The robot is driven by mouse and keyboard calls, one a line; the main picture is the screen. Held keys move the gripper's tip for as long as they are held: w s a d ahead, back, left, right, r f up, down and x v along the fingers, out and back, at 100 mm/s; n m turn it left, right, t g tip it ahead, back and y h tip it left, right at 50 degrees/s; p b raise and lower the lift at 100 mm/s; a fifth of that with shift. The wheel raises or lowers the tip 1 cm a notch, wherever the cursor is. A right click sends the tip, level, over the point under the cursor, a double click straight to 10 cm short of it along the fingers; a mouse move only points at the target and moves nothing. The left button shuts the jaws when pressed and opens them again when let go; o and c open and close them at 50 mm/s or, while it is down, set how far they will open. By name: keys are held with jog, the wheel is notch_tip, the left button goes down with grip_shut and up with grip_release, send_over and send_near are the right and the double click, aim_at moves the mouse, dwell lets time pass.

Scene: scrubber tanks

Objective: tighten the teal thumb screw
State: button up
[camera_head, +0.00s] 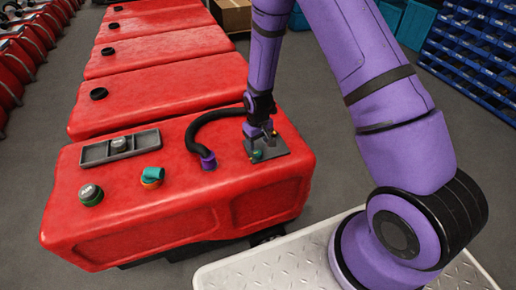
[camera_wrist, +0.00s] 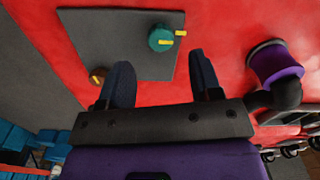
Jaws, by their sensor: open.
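The teal thumb screw (camera_wrist: 158,36) sits on a dark grey plate (camera_wrist: 110,25) on the red tank. It has a yellow bar on its top, and a second yellow mark (camera_wrist: 181,33) shows just to its right. In the head view the screw (camera_head: 257,155) is a small teal spot near the plate's (camera_head: 280,148) front left corner. My gripper (camera_wrist: 161,66) is open and empty. Its two fingers point toward the plate, with the screw ahead of the gap and apart from them. In the head view my gripper (camera_head: 266,131) is over the plate's back part.
An orange-brown screw (camera_wrist: 97,75) with a yellow mark is beside the left finger. A purple hose collar (camera_wrist: 275,62) stands right of the plate; the black hose (camera_head: 205,120) arches beside my gripper. A teal-and-orange fitting (camera_head: 152,175), green-based cap (camera_head: 90,194) and grey tray (camera_head: 95,154) are farther left.

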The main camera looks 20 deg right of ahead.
aim_at(258, 153)
jog(key=shift+r, duration=2.85)
